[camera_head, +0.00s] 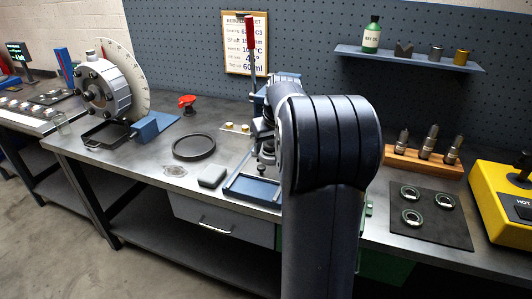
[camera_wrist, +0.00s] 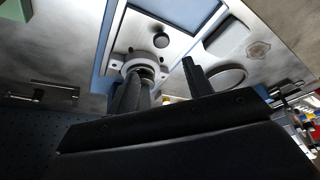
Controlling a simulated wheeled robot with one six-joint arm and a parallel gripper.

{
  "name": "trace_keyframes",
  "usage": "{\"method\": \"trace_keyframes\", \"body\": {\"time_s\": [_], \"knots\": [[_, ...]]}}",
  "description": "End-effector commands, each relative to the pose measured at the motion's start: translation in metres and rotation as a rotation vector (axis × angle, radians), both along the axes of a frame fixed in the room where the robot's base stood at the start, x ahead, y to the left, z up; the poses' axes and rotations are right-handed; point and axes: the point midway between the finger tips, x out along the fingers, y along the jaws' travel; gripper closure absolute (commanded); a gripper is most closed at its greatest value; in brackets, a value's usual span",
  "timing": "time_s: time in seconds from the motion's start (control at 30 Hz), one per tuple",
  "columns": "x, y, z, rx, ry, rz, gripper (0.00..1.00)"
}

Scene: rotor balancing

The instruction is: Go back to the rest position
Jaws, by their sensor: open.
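My gripper (camera_wrist: 159,68) shows in the wrist view as two dark fingers standing apart, with nothing clearly held between them. A pale round fitting with a dark shaft (camera_wrist: 146,68) lies beyond the left finger; I cannot tell whether they touch. In the head view, my dark arm rises in front of the bench and bends over at the top, hiding my gripper. A press with a red-handled lever (camera_head: 250,34) stands partly hidden behind the arm. A blue-rimmed tray (camera_head: 235,195) lies at its foot.
A graduated disc (camera_head: 130,75) stands left. Right are a wooden tool block (camera_head: 425,165), a mat with three rings (camera_head: 435,228) and a yellow machine (camera_head: 490,190).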

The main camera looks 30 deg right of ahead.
Motion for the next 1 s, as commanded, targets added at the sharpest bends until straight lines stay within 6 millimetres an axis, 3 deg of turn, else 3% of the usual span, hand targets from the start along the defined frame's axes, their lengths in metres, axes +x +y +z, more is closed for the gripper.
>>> {"method": "trace_keyframes", "body": {"time_s": [0.53, 1.0], "knots": [[0.000, 0.000, -0.002, 0.001, 0.002, 0.000, 0.51], [0.031, -0.003, -0.080, 0.004, 0.007, 0.002, 0.51]]}}
